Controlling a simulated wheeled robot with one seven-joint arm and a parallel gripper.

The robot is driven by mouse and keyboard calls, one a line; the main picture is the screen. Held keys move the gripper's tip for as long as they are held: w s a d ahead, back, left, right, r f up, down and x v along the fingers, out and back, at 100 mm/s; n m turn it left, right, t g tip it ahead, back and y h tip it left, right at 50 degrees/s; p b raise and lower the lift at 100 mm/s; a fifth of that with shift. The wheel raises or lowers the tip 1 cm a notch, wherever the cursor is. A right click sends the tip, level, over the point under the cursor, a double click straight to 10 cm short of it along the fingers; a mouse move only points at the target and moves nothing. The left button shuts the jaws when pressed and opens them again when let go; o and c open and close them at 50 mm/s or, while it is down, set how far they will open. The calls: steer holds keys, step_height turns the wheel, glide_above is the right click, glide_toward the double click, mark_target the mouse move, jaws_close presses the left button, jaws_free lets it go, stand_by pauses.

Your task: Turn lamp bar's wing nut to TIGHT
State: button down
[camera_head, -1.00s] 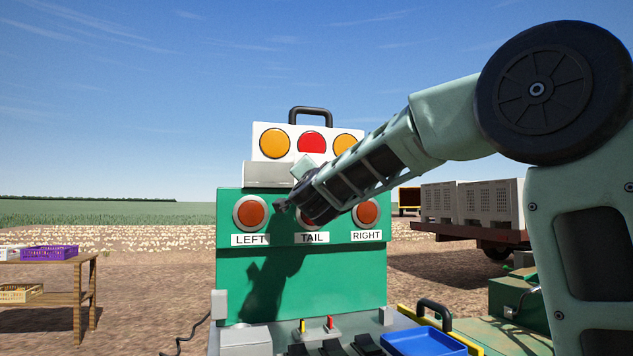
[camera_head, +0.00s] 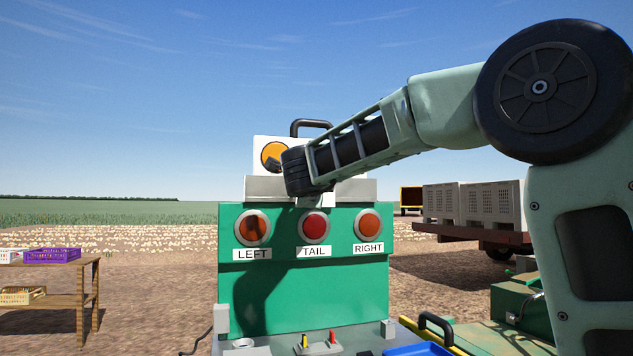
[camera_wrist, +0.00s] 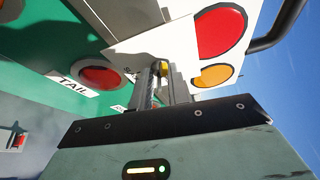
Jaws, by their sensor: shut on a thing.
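The lamp bar (camera_head: 262,142) is a white panel with orange and red lamps and a black handle, standing on the green box. In the head view my gripper's wrist covers its middle, and the fingers are mostly hidden. In the wrist view my gripper (camera_wrist: 163,80) reaches up to the white panel (camera_wrist: 142,13), just below its red lamp (camera_wrist: 220,32). The fingers are shut on a small yellow piece (camera_wrist: 161,68), which appears to be the wing nut. Most of it is hidden between the fingers, so its angle and any TIGHT mark cannot be read.
A blue tray (camera_head: 415,350) and small levers (camera_head: 317,347) lie in front. A wooden table (camera_head: 85,268) with crates stands at left, and a trailer with pale crates (camera_head: 490,200) at right.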

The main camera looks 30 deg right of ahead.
steer(key=m+y+p, duration=0.2)
steer(key=m+p, duration=0.2)
steer(key=m+y+p, duration=0.3)
steer(key=m+p, duration=0.1)
steer(key=d+r+m+y+p, duration=0.1)
steer(key=m+y+p, duration=0.1)
steer(key=m+p, duration=0.2)
steer(key=shift+s+m+g+y, duration=0.15)
steer(key=shift+m+g+y, duration=0.15)
steer(key=shift+m+y, duration=0.15)
steer(key=shift+d+f+m+p, duration=0.1)
steer(key=shift+d+m+p, duration=0.05)
steer(key=shift+m+p, duration=0.35)
steer(key=shift+y, duration=0.25)
